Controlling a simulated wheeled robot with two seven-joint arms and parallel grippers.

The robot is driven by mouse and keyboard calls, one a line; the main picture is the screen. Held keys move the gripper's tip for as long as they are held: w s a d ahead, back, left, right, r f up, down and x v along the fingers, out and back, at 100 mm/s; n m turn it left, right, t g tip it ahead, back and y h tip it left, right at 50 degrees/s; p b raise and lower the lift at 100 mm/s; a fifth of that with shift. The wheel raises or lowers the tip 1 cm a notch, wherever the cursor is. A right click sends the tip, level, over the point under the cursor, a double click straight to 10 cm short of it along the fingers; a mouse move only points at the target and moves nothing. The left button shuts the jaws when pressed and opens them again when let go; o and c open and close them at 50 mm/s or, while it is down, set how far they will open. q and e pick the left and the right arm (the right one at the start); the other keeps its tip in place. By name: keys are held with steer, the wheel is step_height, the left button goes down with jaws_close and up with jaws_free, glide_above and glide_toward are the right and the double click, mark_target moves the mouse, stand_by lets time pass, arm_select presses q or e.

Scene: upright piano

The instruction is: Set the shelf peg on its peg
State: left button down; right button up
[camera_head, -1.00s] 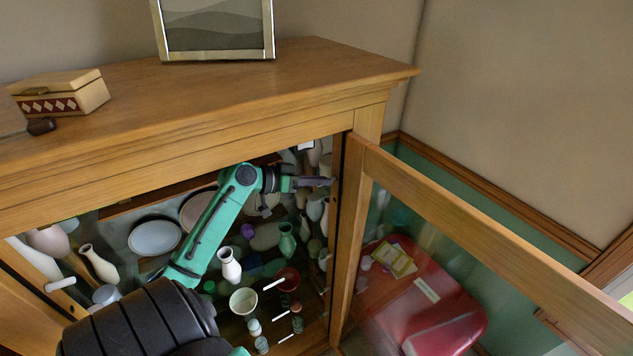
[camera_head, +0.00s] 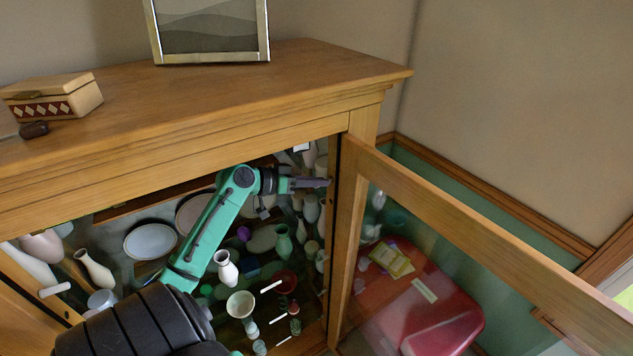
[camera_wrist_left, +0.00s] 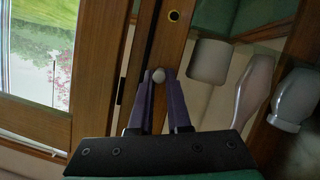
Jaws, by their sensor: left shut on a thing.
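The shelf peg (camera_wrist_left: 159,75) shows in the left wrist view as a small pale round end between my fingertips, in front of the wooden cabinet post. My left gripper (camera_wrist_left: 158,82), with purple fingers, is shut on it. In the head view my left gripper (camera_head: 322,183) reaches inside the cabinet to the right side of the opening, beside the post; the peg is too small to make out there. I cannot tell whether the peg touches the post. My right gripper is not in view.
The cabinet's glass door (camera_head: 480,220) stands open at the right. Inside are a white vase (camera_head: 226,267), a bowl (camera_head: 240,304), plates (camera_head: 150,241) and several other vessels below and around my arm. A picture frame (camera_head: 208,59) and a box (camera_head: 55,97) stand on top.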

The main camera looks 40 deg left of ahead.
arm_select(q)
steer(key=shift+w+d, duration=0.15)
steer(key=shift+w, duration=0.3)
stand_by(0.7)
steer(key=c, duration=0.8)
jaws_free()
steer(key=shift+s, duration=0.1)
steer(key=shift+s+a+b, duration=0.2)
steer(key=shift+s+b, duration=0.15)
steer(key=shift+b, duration=0.1)
steer(key=b+v, duration=0.2)
steer(key=v, duration=0.4)
steer(key=shift+s+a+r, duration=0.1)
steer(key=shift+s+r, duration=0.1)
steer(key=shift+r, duration=0.05)
